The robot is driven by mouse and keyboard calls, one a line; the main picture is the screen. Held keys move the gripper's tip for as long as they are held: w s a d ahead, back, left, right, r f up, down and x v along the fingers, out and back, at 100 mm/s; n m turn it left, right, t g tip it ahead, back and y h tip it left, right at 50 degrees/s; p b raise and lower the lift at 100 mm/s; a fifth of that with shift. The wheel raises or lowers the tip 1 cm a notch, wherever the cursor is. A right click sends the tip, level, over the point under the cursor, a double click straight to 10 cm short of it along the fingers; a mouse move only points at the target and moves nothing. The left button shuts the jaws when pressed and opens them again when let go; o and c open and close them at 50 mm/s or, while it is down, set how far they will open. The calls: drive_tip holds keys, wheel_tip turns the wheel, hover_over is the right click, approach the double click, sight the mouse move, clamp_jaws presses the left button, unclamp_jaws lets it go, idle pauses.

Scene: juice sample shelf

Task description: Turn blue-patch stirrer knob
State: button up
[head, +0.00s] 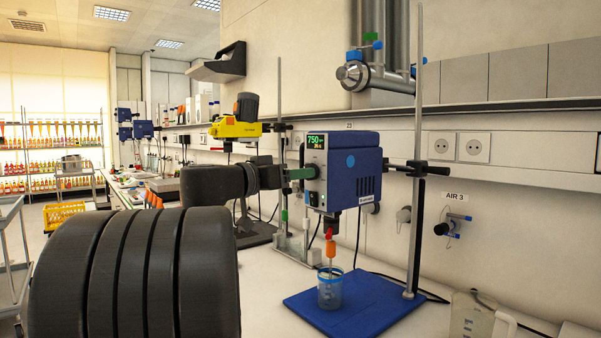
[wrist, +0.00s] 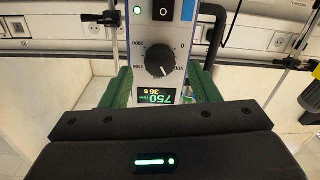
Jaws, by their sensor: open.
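The blue-patch stirrer (head: 362,190) is a blue and white box with a round blue patch (head: 350,161) on its side and a lit display reading 750. Its black knob (wrist: 159,57) shows in the wrist view on the white front panel, with a white pointer line and a printed scale around it. My gripper (head: 308,173) is at the stirrer's front in the head view, and hides the knob there. In the wrist view my green fingers (wrist: 159,82) are open, one either side of the lit display, below the knob in the picture. The knob is not between pads that touch it.
A beaker (head: 330,290) with a blue rim stands under the stirrer on a blue base plate (head: 365,305). A metal stand rod (head: 416,150) rises behind. A yellow stirrer (head: 236,128) is to the left.

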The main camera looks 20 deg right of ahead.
drive_tip(key=shift+x, duration=1.25)
drive_tip(key=c, duration=1)
drive_tip(key=shift+o, duration=0.2)
drive_tip(key=shift+n, duration=0.3)
drive_tip(key=shift+r+n+g+p, duration=0.15)
drive_tip(key=shift+n+p, duration=0.75)
drive_tip(key=shift+n, duration=3.3)
drive_tip(key=shift+f+n+g+p, duration=0.15)
drive_tip(key=shift+n+p, duration=0.7)
drive_tip(key=shift+n, duration=3.35)
